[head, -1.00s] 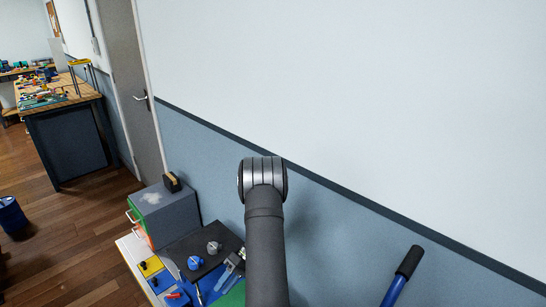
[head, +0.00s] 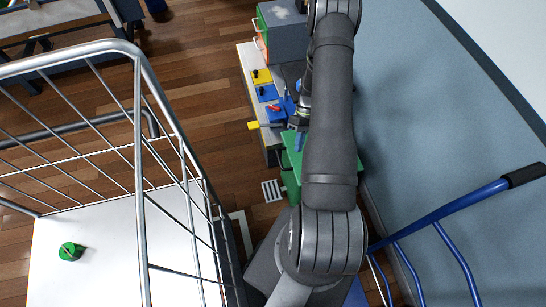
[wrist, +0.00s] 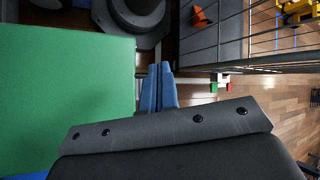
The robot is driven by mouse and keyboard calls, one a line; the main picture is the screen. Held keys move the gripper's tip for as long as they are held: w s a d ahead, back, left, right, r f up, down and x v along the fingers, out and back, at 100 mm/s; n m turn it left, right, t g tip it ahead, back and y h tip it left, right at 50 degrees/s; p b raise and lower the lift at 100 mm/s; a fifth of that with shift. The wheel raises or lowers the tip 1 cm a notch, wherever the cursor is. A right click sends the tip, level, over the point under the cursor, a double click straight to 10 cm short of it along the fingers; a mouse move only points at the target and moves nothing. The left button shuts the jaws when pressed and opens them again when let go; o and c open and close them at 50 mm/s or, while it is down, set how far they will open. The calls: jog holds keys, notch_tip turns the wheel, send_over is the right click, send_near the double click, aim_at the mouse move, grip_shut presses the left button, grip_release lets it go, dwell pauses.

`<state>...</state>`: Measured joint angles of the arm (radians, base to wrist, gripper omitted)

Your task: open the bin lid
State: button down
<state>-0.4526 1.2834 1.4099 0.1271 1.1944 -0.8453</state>
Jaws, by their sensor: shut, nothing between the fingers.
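A green flat-topped thing, which looks like the bin with its lid (head: 291,158), stands low beside the wall in the head view, partly hidden behind my arm. In the wrist view its flat green top (wrist: 67,100) fills the left side and lies level, looking closed. My gripper (wrist: 159,66) has blue fingers pressed together with nothing between them. They are just right of the green top's edge in the wrist view; I cannot tell whether they touch it. In the head view the gripper is mostly hidden by my arm.
A wire-sided cart (head: 130,215) with a green round object (head: 71,251) stands at left. A low bench with coloured panels (head: 262,77) and a grey drawer box (head: 283,38) are beyond the green thing. Blue rails (head: 440,214) are at right. Wooden floor (head: 200,90) is open between.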

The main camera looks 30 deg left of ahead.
jog(key=s+a+f+n+t+h, duration=0.1)
jog(key=f+n+t, duration=0.1)
jog(key=s+a+f+n+t+h, duration=0.1)
jog(key=a+f+n+t+h, duration=0.1)
jog(key=s+a+f+n+t+h, duration=0.1)
jog(key=a+f+n+t+h, duration=0.1)
jog(key=shift+s, duration=0.3)
jog(key=s+a+f+n+t+y, duration=0.1)
jog(key=s+a+f+n+t, duration=0.15)
jog(key=a+n+t, duration=0.2)
jog(key=s+a+f+n+t+y, duration=0.1)
jog(key=s+a+f+n+t, duration=0.15)
jog(key=a, duration=0.25)
jog(key=w+d+f, duration=0.4)
jog(key=w+d, duration=0.1)
jog(key=shift+f, duration=0.35)
jog(key=shift+w+r, duration=0.1)
jog(key=shift+w, duration=0.05)
